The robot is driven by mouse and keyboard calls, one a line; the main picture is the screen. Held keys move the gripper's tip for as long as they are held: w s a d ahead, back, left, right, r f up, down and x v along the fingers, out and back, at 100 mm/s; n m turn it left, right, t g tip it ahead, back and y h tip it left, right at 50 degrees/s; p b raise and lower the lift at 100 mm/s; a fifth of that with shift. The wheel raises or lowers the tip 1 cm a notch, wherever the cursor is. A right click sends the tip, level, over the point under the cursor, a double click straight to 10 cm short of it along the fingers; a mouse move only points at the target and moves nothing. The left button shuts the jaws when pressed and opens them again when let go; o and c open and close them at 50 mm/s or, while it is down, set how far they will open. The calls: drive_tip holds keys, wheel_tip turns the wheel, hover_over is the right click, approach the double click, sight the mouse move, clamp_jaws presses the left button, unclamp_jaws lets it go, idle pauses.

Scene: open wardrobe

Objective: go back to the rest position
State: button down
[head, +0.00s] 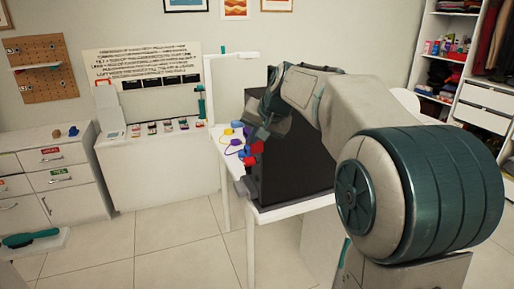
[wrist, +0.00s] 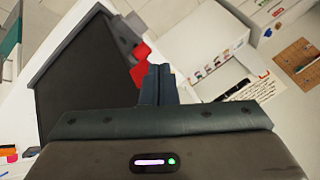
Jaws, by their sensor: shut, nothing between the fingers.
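My gripper (head: 256,133) is at the end of my bent arm, in front of the left side of a large black box (head: 300,165) on a white table. In the wrist view my gripper's fingers (wrist: 160,72) are together with nothing between them. A red object (head: 252,152) is just below my gripper and also shows beside the fingers in the wrist view (wrist: 139,75). I cannot tell whether the fingers touch it. My arm hides part of the box and the table behind it.
Small yellow and purple items (head: 233,142) lie on the table's left end. A white cabinet with labelled drawers (head: 52,178) and a low white unit (head: 160,165) stand at the left. An open wardrobe (head: 460,60) is at the right. The tiled floor (head: 170,245) in front is clear.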

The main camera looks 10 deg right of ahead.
drive_tip(key=s+d+f+n+g+h, duration=0.1)
drive_tip(key=s+f, duration=0.4)
drive_tip(key=s, duration=0.5)
drive_tip(key=s+d+f+n+g+h, duration=0.1)
drive_tip(key=s+f, duration=0.4)
drive_tip(key=s, duration=0.6)
drive_tip(key=s+d+f+n+g+h, duration=0.1)
drive_tip(key=s+d+f, duration=0.2)
drive_tip(key=s, duration=0.7)
wheel_tip(320, 180, down, 3)
drive_tip(key=shift+s+r+n, duration=0.1)
drive_tip(key=shift+s+n, duration=0.2)
drive_tip(key=shift+s, duration=0.05)
